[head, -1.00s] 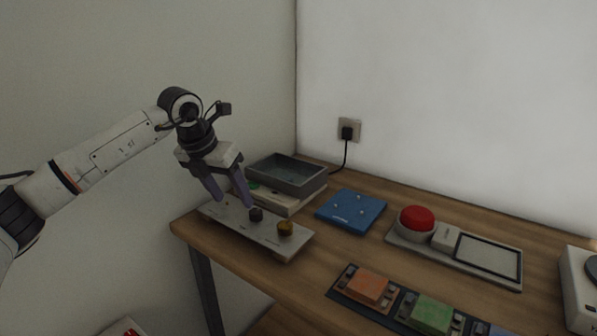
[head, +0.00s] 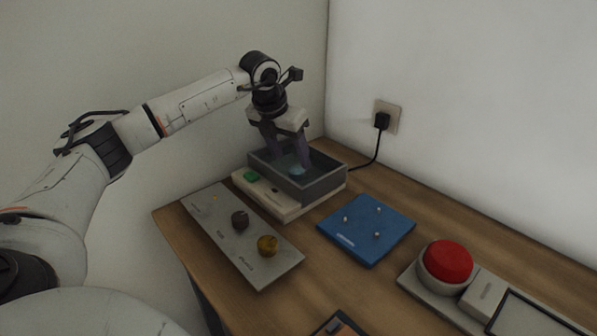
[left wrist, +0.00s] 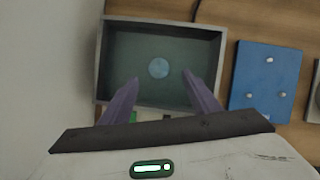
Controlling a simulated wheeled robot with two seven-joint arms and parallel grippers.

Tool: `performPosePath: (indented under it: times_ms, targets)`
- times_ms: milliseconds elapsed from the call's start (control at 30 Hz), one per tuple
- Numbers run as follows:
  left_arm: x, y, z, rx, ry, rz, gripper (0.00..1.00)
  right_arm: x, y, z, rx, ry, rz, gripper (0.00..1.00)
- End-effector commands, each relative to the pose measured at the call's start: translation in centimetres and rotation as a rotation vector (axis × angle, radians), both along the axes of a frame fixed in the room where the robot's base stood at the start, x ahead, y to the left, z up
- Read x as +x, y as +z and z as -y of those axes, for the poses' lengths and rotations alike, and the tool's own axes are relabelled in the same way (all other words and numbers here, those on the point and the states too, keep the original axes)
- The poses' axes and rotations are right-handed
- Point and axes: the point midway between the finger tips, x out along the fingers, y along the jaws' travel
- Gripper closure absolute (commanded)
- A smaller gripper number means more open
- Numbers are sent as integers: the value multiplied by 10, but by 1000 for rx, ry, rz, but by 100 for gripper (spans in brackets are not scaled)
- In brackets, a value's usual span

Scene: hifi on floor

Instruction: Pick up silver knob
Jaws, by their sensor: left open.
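A small round pale silver-blue thing, which looks like the silver knob (left wrist: 158,68), lies in the grey open box (left wrist: 213,33). It also shows in the head view (head: 297,171) on the box floor. My left gripper (head: 287,163) points down into the box with its fingers spread. In the left wrist view the open fingertips (left wrist: 161,78) lie either side of the knob's line, with the knob just past them; I cannot tell whether they touch it. A dark knob (head: 240,220) and a gold knob (head: 267,245) stand on the grey panel (head: 222,236). My right gripper is out of view.
The box sits on a pale base with a green button (head: 251,176). A blue pegged board (head: 366,229) lies to its right, then a red push button (head: 447,261). A wall socket with a black plug (head: 382,120) is behind. Box walls surround the fingers.

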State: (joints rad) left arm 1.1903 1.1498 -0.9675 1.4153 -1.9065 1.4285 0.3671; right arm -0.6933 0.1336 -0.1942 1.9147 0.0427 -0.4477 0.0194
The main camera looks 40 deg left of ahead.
Motion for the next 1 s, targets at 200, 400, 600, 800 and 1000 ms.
performPosePath:
  times_ms: [200, 400, 600, 800, 1000]
  targets:
    - [10, -18, -3, -1, 1, -2, 44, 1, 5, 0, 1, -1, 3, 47]
    - [23, -44, -6, -2, 1, -2, 44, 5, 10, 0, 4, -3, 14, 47]
    - [26, -50, -7, 0, 0, 2, 44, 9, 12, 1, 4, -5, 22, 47]
    - [25, -49, -7, 0, 0, 1, 57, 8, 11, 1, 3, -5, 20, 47]
    - [25, -49, -7, 0, 0, 1, 87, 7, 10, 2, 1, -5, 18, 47]
